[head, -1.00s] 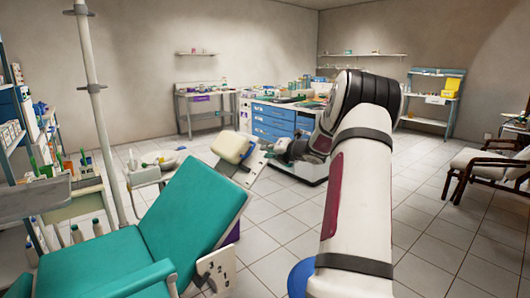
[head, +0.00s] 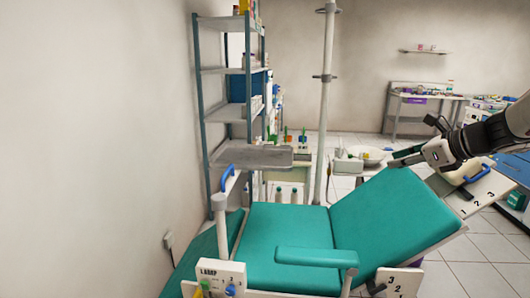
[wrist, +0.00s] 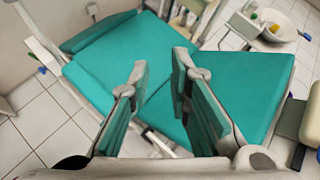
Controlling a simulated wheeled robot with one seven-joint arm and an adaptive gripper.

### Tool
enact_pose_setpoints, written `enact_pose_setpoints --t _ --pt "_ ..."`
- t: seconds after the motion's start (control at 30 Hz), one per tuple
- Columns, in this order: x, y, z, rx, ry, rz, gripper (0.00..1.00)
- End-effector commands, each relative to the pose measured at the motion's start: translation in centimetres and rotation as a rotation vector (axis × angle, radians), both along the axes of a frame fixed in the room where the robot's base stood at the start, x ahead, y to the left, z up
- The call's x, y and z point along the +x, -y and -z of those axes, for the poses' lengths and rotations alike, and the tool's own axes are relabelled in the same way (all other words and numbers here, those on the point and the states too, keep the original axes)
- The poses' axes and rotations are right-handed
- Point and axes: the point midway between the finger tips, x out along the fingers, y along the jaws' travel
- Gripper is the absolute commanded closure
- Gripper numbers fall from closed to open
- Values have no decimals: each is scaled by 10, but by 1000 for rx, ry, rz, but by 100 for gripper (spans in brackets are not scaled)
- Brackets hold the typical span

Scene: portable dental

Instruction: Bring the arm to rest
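My gripper (head: 413,142) shows at the right of the head view, at the end of my arm coming in from the right edge. Its fingers point left, over the far side of the teal dental chair (head: 395,215). In the wrist view my gripper (wrist: 160,66) has its two fingers spread apart with nothing between them. The teal chair (wrist: 240,88) lies beyond the fingers in that view. Most of my arm is outside the head view.
A metal shelf rack (head: 222,112) stands against the left wall. A white pole (head: 325,110) and a basin (head: 368,154) stand behind the chair. A grey tray (head: 262,156) is above its left part. A side table (head: 425,98) is at the back right.

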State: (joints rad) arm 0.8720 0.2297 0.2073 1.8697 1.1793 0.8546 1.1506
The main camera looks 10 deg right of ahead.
Motion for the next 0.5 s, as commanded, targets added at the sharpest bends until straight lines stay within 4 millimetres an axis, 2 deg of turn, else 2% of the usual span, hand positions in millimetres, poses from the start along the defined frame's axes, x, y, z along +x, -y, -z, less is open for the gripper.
enact_pose_setpoints --t 0.03,0.1,0.17,0.2,0.3,0.4,0.5 --pt "-12 -36 -6 -92 -4 -113 82" --pt "-33 -80 -7 -224 -12 -280 82" --pt "-56 -115 -7 -339 -15 -429 82" --pt "-74 -136 -6 -415 -13 -530 82" --pt "-122 -181 -1 -596 -6 -785 82" --pt "-174 -213 6 -767 9 -1038 82" --pt "-228 -233 16 -926 31 -1290 82"
